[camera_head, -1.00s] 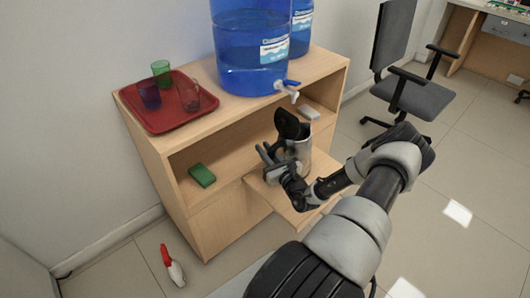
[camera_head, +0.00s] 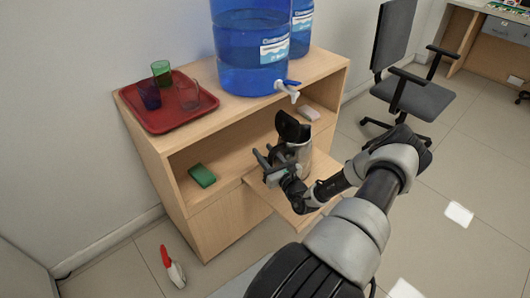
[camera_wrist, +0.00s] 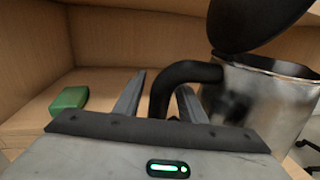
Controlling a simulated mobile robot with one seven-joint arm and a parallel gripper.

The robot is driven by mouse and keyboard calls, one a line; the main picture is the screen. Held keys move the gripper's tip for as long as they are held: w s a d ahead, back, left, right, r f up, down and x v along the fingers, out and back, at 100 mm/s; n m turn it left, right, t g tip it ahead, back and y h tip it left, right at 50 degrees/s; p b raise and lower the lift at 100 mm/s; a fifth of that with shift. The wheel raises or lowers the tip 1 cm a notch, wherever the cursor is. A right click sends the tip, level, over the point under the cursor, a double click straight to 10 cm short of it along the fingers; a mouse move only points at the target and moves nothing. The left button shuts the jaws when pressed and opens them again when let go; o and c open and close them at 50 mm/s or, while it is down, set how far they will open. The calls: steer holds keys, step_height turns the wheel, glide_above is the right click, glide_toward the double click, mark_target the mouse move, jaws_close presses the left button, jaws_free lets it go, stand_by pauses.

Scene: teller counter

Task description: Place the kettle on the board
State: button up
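The kettle (camera_head: 304,160) is a metal jug with a raised black lid and a black handle. In the head view it stands upright at the wooden board (camera_head: 264,189) that juts from the cabinet front; my arm hides part of its base and the board. My gripper (camera_head: 264,158) is at the handle side. In the wrist view the handle (camera_wrist: 163,88) is between the two separated fingers of my gripper (camera_wrist: 160,95), with a gap beside it. The kettle's metal body (camera_wrist: 258,100) is to the right there.
A green block (camera_head: 202,175) lies in the shelf, and a small pale block (camera_head: 308,113) farther right. On top are a red tray (camera_head: 162,123) with cups and blue water bottles (camera_head: 245,55) with a tap. A red-and-white object (camera_head: 173,268) lies on the floor. A chair (camera_head: 412,97) stands right.

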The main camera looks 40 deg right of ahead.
steer(key=s+a+r+p, duration=0.1)
steer(key=s+p, duration=0.1)
steer(key=s, duration=1)
steer(key=shift+a+p, duration=0.2)
steer(key=shift+p, duration=0.15)
steer(key=shift+d+r, duration=0.1)
